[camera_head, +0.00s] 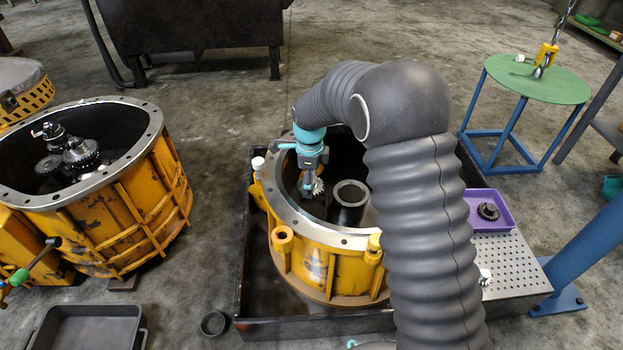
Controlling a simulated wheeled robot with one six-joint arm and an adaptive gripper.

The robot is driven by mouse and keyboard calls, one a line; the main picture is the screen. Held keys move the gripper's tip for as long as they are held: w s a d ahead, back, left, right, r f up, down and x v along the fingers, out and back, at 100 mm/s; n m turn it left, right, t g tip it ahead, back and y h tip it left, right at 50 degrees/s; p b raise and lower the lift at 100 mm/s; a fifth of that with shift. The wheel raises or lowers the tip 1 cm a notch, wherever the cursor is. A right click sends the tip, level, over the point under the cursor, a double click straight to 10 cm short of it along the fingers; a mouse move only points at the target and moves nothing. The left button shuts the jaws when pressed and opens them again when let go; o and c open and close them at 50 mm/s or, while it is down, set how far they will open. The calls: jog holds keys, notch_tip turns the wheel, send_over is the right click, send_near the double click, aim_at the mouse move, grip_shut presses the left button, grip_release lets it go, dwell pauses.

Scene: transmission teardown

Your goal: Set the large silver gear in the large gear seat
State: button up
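My gripper (311,178) reaches down into the open yellow transmission housing (325,272) in the middle of the view. A silver toothed gear (319,187) is between its fingertips, and the gripper looks shut on it. The gear is inside the rim, left of a hollow metal cylinder (350,194) that stands in the housing. I cannot tell whether the gear touches anything below it. No part is plainly recognisable as the large gear seat; the housing floor is dark and my arm hides its right side.
A purple tray (504,223) with a dark gear (488,211) lies on a perforated plate (515,262) at the right. A small silver gear (485,277) is on that plate. A second yellow housing (150,215) stands at the left. The housing rim surrounds my gripper.

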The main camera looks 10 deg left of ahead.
jog(key=shift+f+b, duration=2.3)
jog(key=shift+f, duration=1.4)
jog(key=shift+f, duration=0.25)
